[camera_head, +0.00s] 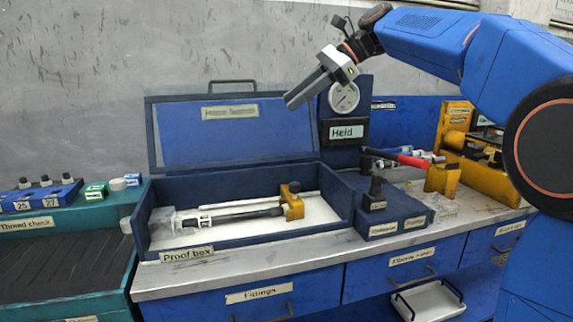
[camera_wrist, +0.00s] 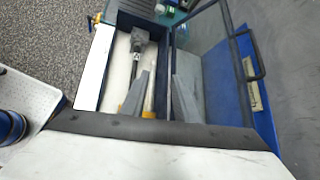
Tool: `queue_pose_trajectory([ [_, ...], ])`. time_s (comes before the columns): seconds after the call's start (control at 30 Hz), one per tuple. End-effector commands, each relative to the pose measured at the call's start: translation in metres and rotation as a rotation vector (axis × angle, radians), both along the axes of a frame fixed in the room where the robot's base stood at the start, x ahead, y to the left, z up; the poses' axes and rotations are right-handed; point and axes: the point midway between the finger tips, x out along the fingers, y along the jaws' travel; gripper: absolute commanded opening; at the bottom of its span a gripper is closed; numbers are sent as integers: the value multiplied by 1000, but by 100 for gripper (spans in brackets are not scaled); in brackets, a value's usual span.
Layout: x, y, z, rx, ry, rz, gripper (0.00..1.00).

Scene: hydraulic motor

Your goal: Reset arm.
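My gripper (camera_head: 290,101) is raised in the air above and behind the open proof box (camera_head: 262,232), near the lid and the gauge. In the wrist view its two grey fingers (camera_wrist: 160,76) stand apart with nothing between them. The blue box's lid (camera_head: 235,135) leans back, upright. Inside the box lie a dark rod-like tool (camera_head: 245,214) with a clear end piece on the left, a thin white rod (camera_head: 240,202), and a yellow block (camera_head: 292,204) at the right.
A gauge (camera_head: 343,97) on a blue stand marked "Held" is close to my gripper. A dark blue block stand (camera_head: 405,212) and yellow fixtures (camera_head: 485,181) are right of the box. A green thread check tray (camera_head: 60,265) is at left.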

Motion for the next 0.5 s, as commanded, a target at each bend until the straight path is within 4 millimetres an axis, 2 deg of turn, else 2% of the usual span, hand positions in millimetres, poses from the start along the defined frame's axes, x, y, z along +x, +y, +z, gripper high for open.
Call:
queue_pose_trajectory([
  [0.03, -12, -10, -8, -27, -39, 3, 28],
  [0.27, -61, -53, -57, -179, -231, 58, 28],
  [0.5, -119, -102, -119, -363, -413, 163, 28],
])
